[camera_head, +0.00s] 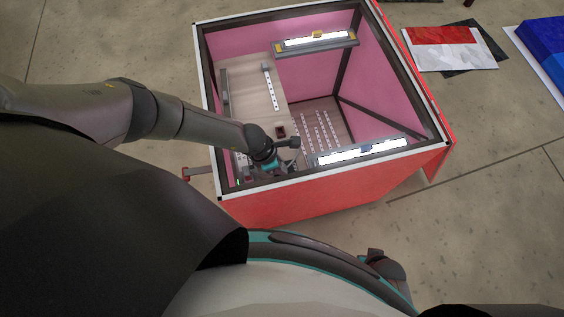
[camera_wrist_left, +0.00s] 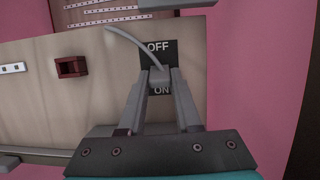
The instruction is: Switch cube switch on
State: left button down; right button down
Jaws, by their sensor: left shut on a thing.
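A small grey cube switch (camera_wrist_left: 159,76) sits on a black plate (camera_wrist_left: 171,48) marked OFF at the top and ON at the bottom. The cube shows between the two words, and a thin curved grey piece runs up and left from it. My left gripper (camera_wrist_left: 160,84) is shut on the cube, one finger on each side. In the head view my left arm (camera_head: 215,130) reaches down into the lightbox (camera_head: 300,205), where my wrist hides the switch. My right gripper does not show.
A wooden board (camera_wrist_left: 105,90) bears the switch plate, with a dark red bracket (camera_wrist_left: 71,67) to its left. Pink walls (camera_wrist_left: 245,60) stand close by. Lit LED bars (camera_head: 317,39) span the lightbox, and its dark frame edges surround my arm.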

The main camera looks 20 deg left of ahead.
pick_arm(q)
jog(key=shift+a+h, duration=0.1)
jog(key=shift+h, duration=0.2)
dwell(0.4)
jog(key=c, duration=0.6)
grip_release()
